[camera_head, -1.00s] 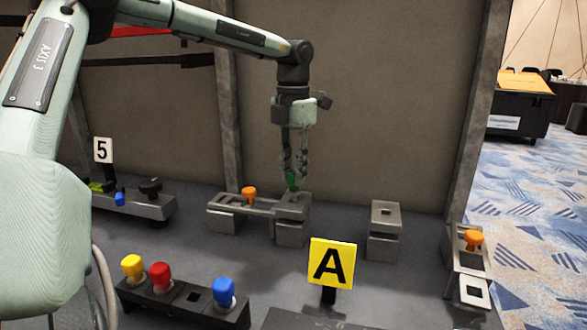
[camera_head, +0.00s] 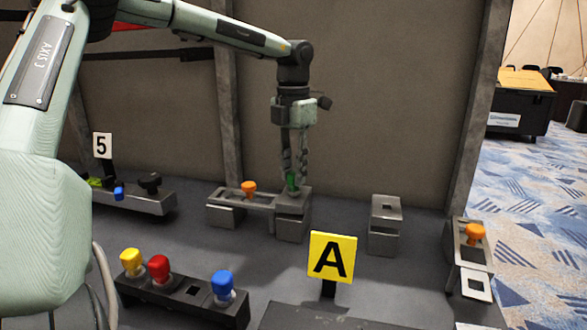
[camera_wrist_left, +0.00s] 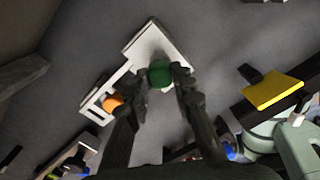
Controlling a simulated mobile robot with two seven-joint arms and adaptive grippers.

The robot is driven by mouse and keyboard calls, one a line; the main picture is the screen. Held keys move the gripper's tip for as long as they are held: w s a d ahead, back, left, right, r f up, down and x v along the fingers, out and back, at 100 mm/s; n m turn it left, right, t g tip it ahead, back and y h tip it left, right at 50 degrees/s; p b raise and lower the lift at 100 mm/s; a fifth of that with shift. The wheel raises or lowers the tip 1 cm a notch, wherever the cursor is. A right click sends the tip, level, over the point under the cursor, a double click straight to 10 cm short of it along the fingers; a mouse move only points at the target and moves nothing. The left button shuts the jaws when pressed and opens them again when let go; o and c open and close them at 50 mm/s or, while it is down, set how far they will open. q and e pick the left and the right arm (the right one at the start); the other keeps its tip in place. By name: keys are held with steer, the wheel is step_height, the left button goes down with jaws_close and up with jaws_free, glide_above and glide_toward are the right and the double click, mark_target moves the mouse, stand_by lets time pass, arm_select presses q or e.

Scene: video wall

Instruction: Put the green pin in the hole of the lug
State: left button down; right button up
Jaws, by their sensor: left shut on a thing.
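My left gripper (camera_head: 292,176) points down and is shut on the green pin (camera_head: 292,182). The pin looks about upright, right over the top of the grey lug block (camera_head: 292,226) at the right end of a slotted bracket. In the left wrist view the green pin (camera_wrist_left: 159,73) sits between the fingertips (camera_wrist_left: 162,74), over the wide end of the pale bracket (camera_wrist_left: 143,44). The pin and fingers hide any hole beneath, so I cannot tell whether the pin's tip is in it. My right gripper is not in view.
An orange pin (camera_head: 249,189) stands in the same bracket, left of the green pin. A separate grey block with a hole (camera_head: 386,207) stands to the right. A rack (camera_head: 172,292) with yellow, red and blue pins and a yellow "A" sign (camera_head: 332,257) are in front. The wall is close behind.

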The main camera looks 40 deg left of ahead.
arm_select(q)
steer(key=shift+f, duration=0.15)
steer(key=c, duration=0.7)
jaws_free()
steer(key=shift+c, duration=0.2)
steer(key=shift+r+p, duration=1.7)
steer(key=shift+r, duration=0.85)
steer(key=shift+r+p, duration=0.5)
steer(key=shift+r, duration=0.5)
steer(key=shift+d+f, duration=0.1)
